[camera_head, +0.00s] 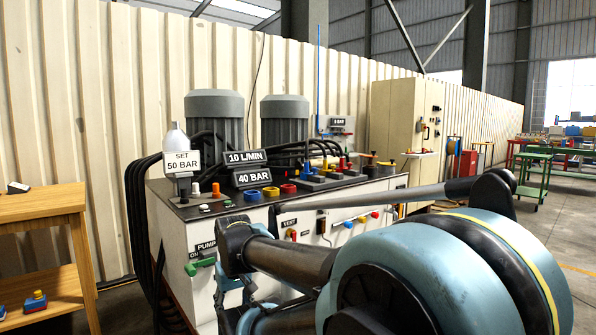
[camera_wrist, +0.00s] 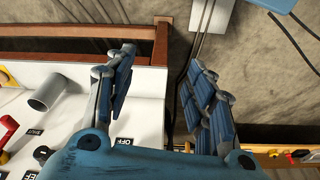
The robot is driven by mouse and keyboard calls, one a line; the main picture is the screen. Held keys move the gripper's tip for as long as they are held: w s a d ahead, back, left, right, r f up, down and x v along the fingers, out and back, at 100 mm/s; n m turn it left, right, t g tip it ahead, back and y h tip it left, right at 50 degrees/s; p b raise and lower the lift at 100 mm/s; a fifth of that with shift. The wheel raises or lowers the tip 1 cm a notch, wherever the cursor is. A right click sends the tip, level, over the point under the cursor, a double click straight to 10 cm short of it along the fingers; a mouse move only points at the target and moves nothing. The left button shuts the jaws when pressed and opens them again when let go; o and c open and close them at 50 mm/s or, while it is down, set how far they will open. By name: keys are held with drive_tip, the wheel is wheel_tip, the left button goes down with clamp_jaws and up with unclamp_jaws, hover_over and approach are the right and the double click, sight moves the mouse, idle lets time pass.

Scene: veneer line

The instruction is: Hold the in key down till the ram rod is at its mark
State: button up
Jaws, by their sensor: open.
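The in key and the ram rod cannot be picked out for certain in either view. The white hydraulic cabinet (camera_head: 165,232) carries small buttons (camera_head: 204,208) on its top, whose labels are too small to read. My gripper (camera_wrist: 160,85) is open and empty in the wrist view, its two blue fingers well apart. The left finger is over the edge of a white panel (camera_wrist: 75,75); the right finger is over bare concrete floor. Neither finger visibly presses anything. In the head view my arm hides part of the cabinet's front.
Signs read 50 BAR (camera_head: 183,161), 10 L/MIN and 40 BAR (camera_head: 252,176). A green PUMP handle (camera_head: 200,266) projects from the front. A wooden bench (camera_head: 42,204) stands left. The wrist view shows a grey cylinder (camera_wrist: 47,93), red lever (camera_wrist: 8,128) and brown rail (camera_wrist: 120,30).

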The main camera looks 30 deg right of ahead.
clamp_jaws()
idle(1.1)
